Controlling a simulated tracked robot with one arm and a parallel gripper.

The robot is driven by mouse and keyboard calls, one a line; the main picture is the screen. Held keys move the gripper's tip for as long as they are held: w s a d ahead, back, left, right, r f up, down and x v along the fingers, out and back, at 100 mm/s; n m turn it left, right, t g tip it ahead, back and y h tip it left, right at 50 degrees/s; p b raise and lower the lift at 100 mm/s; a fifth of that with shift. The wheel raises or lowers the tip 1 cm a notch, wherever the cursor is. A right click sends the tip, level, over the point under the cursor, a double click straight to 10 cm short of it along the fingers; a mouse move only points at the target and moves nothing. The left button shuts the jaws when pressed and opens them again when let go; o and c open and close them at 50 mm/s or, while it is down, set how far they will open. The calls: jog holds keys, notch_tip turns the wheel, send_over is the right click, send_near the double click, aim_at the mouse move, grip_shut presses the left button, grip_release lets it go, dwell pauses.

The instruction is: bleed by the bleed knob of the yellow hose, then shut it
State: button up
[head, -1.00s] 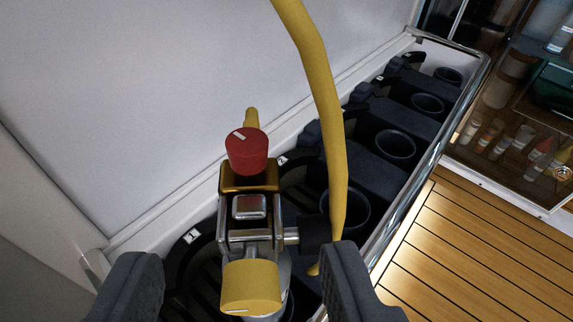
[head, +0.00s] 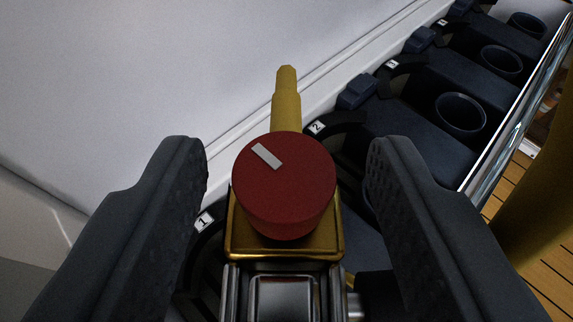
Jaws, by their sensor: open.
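The red bleed knob (head: 284,190) is in the middle of the head view, with a white mark (head: 267,156) on its top, slanting from upper left to lower right. It sits on a brass block (head: 240,238) above a metal latch part (head: 284,295). A yellow stub (head: 286,103) sticks out behind it. My gripper (head: 285,155) is open, one dark finger on each side of the knob, with a gap on both sides. The yellow hose (head: 540,190) shows in part at the right edge; the yellow knob seen earlier is out of view.
A row of dark numbered holders (head: 411,105) with round cups runs to the upper right, along a pale wall (head: 150,80). A metal rail (head: 520,90) borders the row. Wooden planks (head: 535,275) lie beyond the rail at the right.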

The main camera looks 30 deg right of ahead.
jog(key=c, duration=1)
jog(key=shift+a, duration=0.35)
jog(key=shift+s+d+r, duration=0.1)
jog(key=shift+d, duration=0.25)
jog(key=shift+p, duration=0.75)
